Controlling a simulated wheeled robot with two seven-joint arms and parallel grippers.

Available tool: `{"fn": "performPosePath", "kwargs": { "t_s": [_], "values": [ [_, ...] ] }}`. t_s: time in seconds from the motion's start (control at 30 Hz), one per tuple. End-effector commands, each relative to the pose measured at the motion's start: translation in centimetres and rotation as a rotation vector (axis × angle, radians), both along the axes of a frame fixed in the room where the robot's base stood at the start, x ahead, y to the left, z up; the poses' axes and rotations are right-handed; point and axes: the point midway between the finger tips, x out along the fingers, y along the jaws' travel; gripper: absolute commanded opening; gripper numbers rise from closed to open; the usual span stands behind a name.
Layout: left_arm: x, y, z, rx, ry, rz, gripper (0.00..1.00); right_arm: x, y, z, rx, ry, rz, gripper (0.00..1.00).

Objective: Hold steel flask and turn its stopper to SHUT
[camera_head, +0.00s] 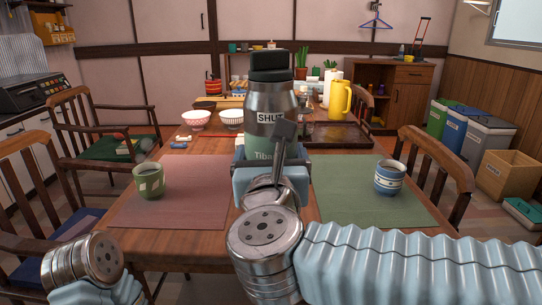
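The steel flask (270,100) stands upright at the middle of the view, close to me, with a grey body and a green lower band. Its black stopper (270,67) is on top.
A green cup (149,180) stands on the reddish mat (185,205) at left. A blue-striped cup (389,178) stands on the green mat (345,190) at right. Two bowls (196,120), a dark tray (345,135) and a yellow jug (341,99) stand farther back. Chairs flank the table.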

Motion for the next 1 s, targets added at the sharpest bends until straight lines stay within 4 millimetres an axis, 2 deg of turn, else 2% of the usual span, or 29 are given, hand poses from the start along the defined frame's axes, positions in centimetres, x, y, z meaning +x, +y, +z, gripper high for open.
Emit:
{"fn": "performPosePath", "kwargs": {
  "t_s": [0.17,1.0],
  "values": [
    [0.0,0.0,-0.2,0.000,0.000,0.000,1.00,0.6,0.0,0.1,0.002,-0.002,-0.001,0.15],
    [0.0,0.0,-1.2,0.000,0.000,0.000,1.00,7.7,0.0,0.1,0.001,-0.003,0.000,0.15]
  ]
}}
